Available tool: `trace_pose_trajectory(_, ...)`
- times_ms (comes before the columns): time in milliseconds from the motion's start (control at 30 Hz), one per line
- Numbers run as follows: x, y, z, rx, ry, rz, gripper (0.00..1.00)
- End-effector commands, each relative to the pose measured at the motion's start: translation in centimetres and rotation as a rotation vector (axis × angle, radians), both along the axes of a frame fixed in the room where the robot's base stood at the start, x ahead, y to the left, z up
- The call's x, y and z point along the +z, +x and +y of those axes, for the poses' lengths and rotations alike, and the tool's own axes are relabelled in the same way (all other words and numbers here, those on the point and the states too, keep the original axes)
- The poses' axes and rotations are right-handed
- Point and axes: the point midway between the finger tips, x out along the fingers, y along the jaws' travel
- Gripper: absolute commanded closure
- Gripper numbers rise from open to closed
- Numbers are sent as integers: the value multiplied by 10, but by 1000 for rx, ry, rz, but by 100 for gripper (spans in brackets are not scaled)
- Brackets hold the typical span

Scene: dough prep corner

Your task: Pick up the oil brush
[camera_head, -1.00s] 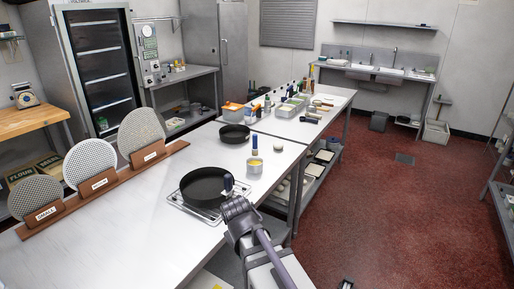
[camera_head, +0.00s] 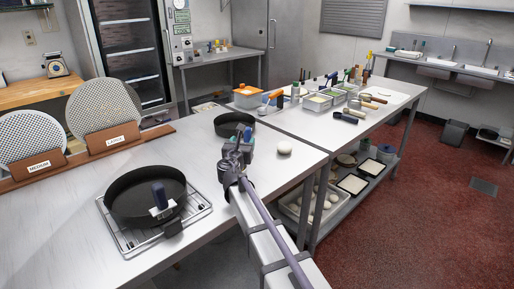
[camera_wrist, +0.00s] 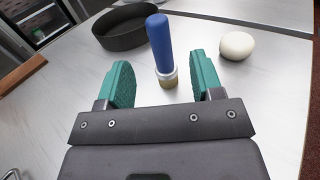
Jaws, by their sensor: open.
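The oil brush (camera_wrist: 160,42) stands upright in the wrist view, with a blue handle, a pale band and a yellowish-brown lower part. I cannot tell where brush ends and any cup begins. My gripper (camera_wrist: 160,82) is open, with one teal finger on each side of the brush's lower part and visible gaps to both. In the head view my gripper (camera_head: 245,140) is over the front counter and largely hides the brush.
A large black pan (camera_head: 130,190) sits on a wire rack (camera_head: 120,239). A smaller dark pan (camera_head: 234,124) is just behind my gripper. A white ball (camera_head: 284,148) lies close on its right. The counter (camera_head: 60,225) is clear at front left.

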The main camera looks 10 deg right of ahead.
Motion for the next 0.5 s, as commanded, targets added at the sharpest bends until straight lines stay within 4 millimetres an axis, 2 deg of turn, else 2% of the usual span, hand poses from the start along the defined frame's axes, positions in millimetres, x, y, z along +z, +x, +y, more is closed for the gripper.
trace_pose_trajectory(133,1,5,-2,-1,0,0,40)
trace_pose_trajectory(400,0,50,-21,-3,3,0,40)
trace_pose_trajectory(500,0,52,-23,-2,4,-1,40)
